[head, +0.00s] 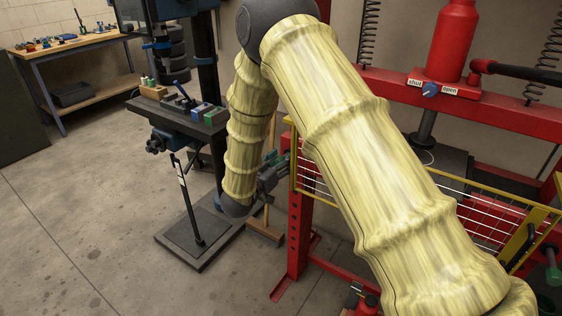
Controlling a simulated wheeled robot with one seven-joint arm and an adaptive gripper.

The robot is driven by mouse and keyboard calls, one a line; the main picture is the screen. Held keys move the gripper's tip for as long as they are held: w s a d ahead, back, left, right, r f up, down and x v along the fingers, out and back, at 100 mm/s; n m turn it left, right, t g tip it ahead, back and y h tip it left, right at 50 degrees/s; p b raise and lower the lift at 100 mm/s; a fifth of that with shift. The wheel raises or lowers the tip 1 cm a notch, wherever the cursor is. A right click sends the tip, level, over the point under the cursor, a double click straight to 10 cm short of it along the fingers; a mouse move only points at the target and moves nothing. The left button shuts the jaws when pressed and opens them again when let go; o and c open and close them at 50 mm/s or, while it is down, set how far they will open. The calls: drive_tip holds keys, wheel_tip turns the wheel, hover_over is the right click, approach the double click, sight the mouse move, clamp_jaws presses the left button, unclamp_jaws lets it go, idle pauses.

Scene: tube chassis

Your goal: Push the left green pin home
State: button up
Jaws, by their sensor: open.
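My gripper (277,171) is at the end of my arm, just left of the red press frame. It is small here and partly hidden behind my arm sleeve; its fingers are open. A dark green piece (282,158), which looks like the left green pin, shows right at the fingers by the left end of the yellow mesh guard (476,187). I cannot tell whether the fingers touch it or how deep it sits.
The red press (298,232) stands at the right with a red cylinder (453,40) and a valve marked shut and open. A drill press (180,112) with small items on its table stands left of my gripper. A workbench (75,45) is at the back left. Floor at left is clear.

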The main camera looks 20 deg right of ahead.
drive_tip(key=shift+s+a, duration=0.1)
drive_tip(key=v, duration=1.1)
drive_tip(key=shift+s+a, duration=0.25)
drive_tip(key=shift+a, duration=0.1)
